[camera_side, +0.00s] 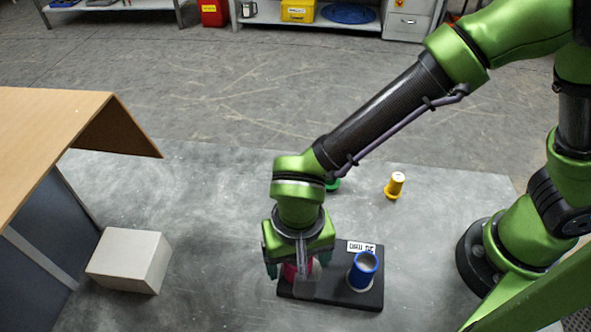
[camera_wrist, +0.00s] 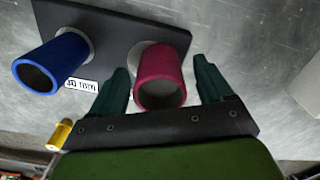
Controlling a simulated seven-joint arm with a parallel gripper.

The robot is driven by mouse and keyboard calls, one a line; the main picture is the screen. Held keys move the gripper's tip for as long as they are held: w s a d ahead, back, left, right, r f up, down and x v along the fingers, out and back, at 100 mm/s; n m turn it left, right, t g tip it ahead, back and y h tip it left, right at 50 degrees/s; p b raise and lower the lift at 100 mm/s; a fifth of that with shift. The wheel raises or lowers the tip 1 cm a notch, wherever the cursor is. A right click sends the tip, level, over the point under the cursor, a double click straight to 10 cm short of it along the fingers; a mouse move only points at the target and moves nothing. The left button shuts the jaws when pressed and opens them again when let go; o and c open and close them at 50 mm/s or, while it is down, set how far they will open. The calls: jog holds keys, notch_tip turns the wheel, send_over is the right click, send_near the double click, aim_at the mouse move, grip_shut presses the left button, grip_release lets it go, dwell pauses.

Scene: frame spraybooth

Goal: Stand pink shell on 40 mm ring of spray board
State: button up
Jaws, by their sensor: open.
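The pink shell (camera_wrist: 162,78) is an open-ended tube on the dark spray board (camera_wrist: 108,22). In the wrist view its far end meets the board over a pale round patch, which shows past its left side. My gripper (camera_wrist: 161,68) is open, with one finger on each side of the shell and a visible gap to each. In the side view my gripper (camera_side: 298,268) is down over the left part of the board (camera_side: 330,298) and hides most of the pink shell (camera_side: 290,272). The wrist view shows a white label (camera_wrist: 82,85) ending in "mm"; its number is unclear.
A blue shell (camera_side: 362,270) stands on the board, right of my gripper. A yellow piece (camera_side: 395,186) and a partly hidden green piece (camera_side: 333,184) are behind. A pale block (camera_side: 130,260) and a wooden-topped booth (camera_side: 60,125) are left. The table between is clear.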

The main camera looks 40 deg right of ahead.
jog(key=shift+c, duration=0.2)
jog(key=shift+r, duration=0.1)
jog(key=c, duration=1.2)
notch_tip(320, 180, up, 9)
jog(key=shift+r, duration=0.2)
jog(key=shift+c, duration=0.2)
jog(key=shift+s+d+f, duration=0.1)
jog(key=shift+d+f, duration=0.1)
jog(key=shift+f, duration=1)
jog(key=shift+s+d+f, duration=0.1)
jog(key=shift+d+f, duration=0.1)
jog(key=shift+f, duration=0.95)
jog(key=shift+s+d+f, duration=0.1)
jog(key=shift+d+f, duration=0.1)
jog(key=shift+f, duration=1.15)
jog(key=shift+f, duration=0.95)
jog(key=o, duration=1.3)
